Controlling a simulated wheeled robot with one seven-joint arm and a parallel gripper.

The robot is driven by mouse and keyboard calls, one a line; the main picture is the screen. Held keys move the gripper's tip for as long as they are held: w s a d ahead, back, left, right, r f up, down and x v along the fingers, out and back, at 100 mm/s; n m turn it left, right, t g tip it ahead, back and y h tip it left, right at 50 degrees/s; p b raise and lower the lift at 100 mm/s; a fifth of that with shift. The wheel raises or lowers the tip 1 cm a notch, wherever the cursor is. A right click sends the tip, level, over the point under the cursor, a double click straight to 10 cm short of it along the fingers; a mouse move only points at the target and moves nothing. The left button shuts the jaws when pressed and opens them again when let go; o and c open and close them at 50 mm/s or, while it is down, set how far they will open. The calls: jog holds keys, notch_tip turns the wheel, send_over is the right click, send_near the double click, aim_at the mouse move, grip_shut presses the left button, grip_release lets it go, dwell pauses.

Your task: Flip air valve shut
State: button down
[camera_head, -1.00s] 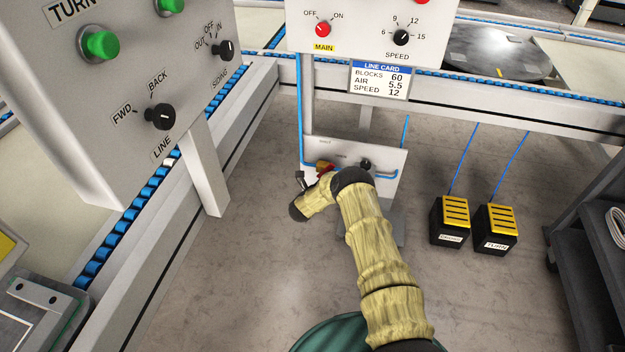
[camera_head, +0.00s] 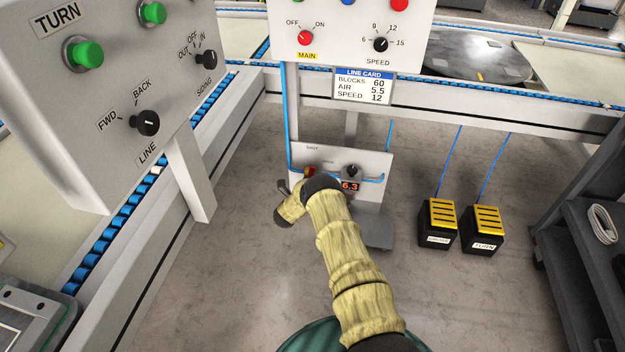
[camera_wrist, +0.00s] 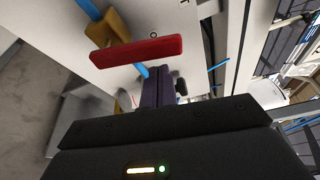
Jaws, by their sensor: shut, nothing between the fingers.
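The air valve has a red lever (camera_wrist: 137,52) and a brass body (camera_wrist: 108,28) on a blue hose (camera_wrist: 88,8) in the wrist view. The lever lies at an angle across the hose line there. In the head view the valve (camera_head: 309,170) shows as a small red patch on the low white panel (camera_head: 326,155), partly hidden by my wrist. My gripper (camera_wrist: 157,72) is shut and empty, its dark purple fingers just below the lever in the wrist view. I cannot tell whether they touch it. My gripper also shows in the head view (camera_head: 283,188).
A black knob (camera_head: 352,171) and a display (camera_head: 350,186) reading 6.3 sit right of the valve. The line card (camera_head: 364,86) lists air 5.5. Two pedals (camera_head: 438,222) stand right on the floor. A control box (camera_head: 120,110) and conveyor (camera_head: 140,250) are at left.

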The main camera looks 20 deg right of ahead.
jog(key=s+a+p, duration=0.4)
jog(key=s+a, duration=0.1)
jog(key=s, duration=0.3)
jog(key=shift+a+p, duration=0.15)
jog(key=shift+p, duration=0.2)
